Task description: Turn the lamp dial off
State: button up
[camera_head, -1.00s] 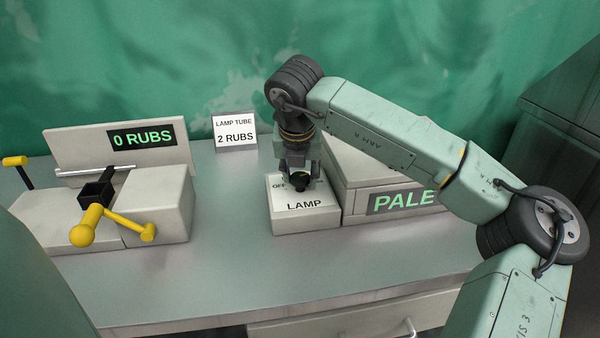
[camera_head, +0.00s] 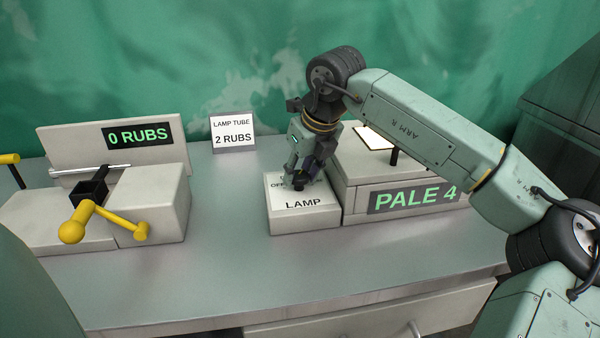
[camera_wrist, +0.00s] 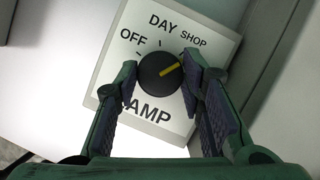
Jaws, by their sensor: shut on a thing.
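The lamp box (camera_head: 303,219) is a pale block marked LAMP on the counter, and it also shows in the wrist view (camera_wrist: 112,82). Its round black dial (camera_wrist: 153,82) has a yellow pointer. The labels OFF, DAY and SHOP run around it from left to right. The pointer aims right and slightly up, on the SHOP side and away from OFF. My gripper (camera_head: 304,180) leans over the box from above. In the wrist view my gripper (camera_wrist: 160,68) is shut on the dial, one finger on each side. In the head view the fingers mostly hide the dial.
A box with a display (camera_head: 414,198) reading PALE 4 stands right beside the lamp box. A sign (camera_head: 233,133) reading LAMP TUBE 2 RUBS stands behind. A rubbing machine (camera_head: 150,205) with yellow handles and a 0 RUBS display is at left. The counter between is clear.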

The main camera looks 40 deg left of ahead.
jog(key=n+g+p, duration=0.1)
jog(key=n, duration=0.1)
jog(key=n+g+p, duration=0.1)
jog(key=n, duration=0.2)
jog(key=shift+w+r+n, duration=0.15)
jog(key=shift+n, duration=0.15)
jog(key=n+g+p, duration=0.1)
jog(key=n, duration=0.1)
jog(key=n+g+p, duration=0.1)
jog(key=n+p, duration=0.1)
jog(key=n, duration=0.1)
jog(key=shift+w+a+h, duration=0.1)
jog(key=shift+h, duration=0.3)
jog(key=n+h, duration=0.1)
jog(key=n, duration=0.2)
jog(key=n+g, duration=0.1)
jog(key=n, duration=0.2)
jog(key=shift+a+h+p, duration=0.15)
jog(key=shift+h+p, duration=0.25)
jog(key=n+h, duration=0.1)
jog(key=n, duration=0.1)
jog(key=n+h, duration=0.1)
jog(key=n, duration=0.2)
jog(key=shift+w+g, duration=0.1)
jog(key=shift+g, duration=0.3)
jog(key=shift+n, duration=0.3)
jog(key=o, duration=1.1)
jog(key=shift+v, duration=3.65)
